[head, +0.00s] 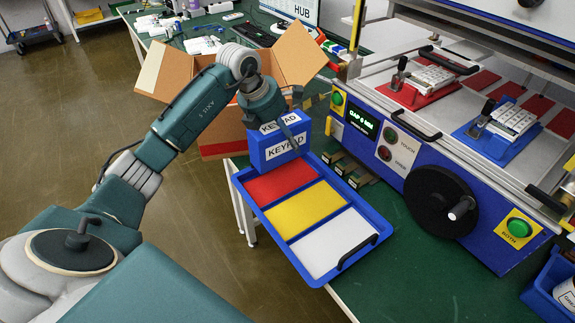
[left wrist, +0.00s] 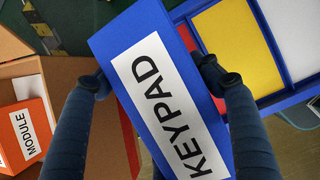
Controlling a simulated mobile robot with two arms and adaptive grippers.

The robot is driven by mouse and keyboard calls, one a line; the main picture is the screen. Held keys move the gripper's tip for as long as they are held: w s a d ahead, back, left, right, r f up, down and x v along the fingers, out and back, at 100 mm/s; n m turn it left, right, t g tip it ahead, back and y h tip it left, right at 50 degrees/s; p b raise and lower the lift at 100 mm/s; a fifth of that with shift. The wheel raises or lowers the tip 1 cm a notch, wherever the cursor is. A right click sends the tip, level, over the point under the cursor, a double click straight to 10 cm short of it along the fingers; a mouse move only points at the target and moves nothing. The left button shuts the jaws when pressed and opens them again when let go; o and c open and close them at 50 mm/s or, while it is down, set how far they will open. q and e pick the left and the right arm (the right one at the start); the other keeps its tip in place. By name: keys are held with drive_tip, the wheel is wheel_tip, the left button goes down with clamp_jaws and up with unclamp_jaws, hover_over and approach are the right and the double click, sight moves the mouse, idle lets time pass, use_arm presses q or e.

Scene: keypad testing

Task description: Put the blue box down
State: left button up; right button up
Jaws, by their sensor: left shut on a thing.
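The blue box (head: 270,150) has white KEYPAD labels on its top and side. My left gripper (head: 272,108) is shut on it and holds it by the far end of the blue tray, close to the red section. In the left wrist view the blue box (left wrist: 160,90) is slightly tilted in the picture, between the two fingers of my left gripper (left wrist: 158,85). I cannot tell whether its underside touches anything. My right gripper does not show in either view.
The blue tray (head: 382,222) has red, yellow and white sections, all bare. An open cardboard box (head: 172,75) stands behind the arm; an orange MODULE box (left wrist: 27,135) shows in the wrist view. A test machine (head: 415,165) stands right. Green table (head: 420,290) is clear in front.

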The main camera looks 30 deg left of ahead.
sight(269, 139)
use_arm(q)
wheel_tip(269, 139, down, 6)
drive_tip(key=shift+d+r, duration=0.1)
drive_tip(key=shift+r, duration=0.1)
wheel_tip(269, 139, down, 4)
drive_tip(key=shift+r+p, duration=0.1)
drive_tip(key=shift+p, duration=0.3)
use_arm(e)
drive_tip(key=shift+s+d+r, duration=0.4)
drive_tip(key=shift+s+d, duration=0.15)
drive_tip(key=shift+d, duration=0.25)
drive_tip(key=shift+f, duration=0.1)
use_arm(q)
drive_tip(key=o, duration=1.3)
drive_tip(key=shift+s, duration=0.1)
drive_tip(key=shift+o, duration=0.2)
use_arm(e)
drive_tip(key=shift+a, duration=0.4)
use_arm(q)
drive_tip(key=b+v, duration=0.1)
drive_tip(key=v, duration=1.1)
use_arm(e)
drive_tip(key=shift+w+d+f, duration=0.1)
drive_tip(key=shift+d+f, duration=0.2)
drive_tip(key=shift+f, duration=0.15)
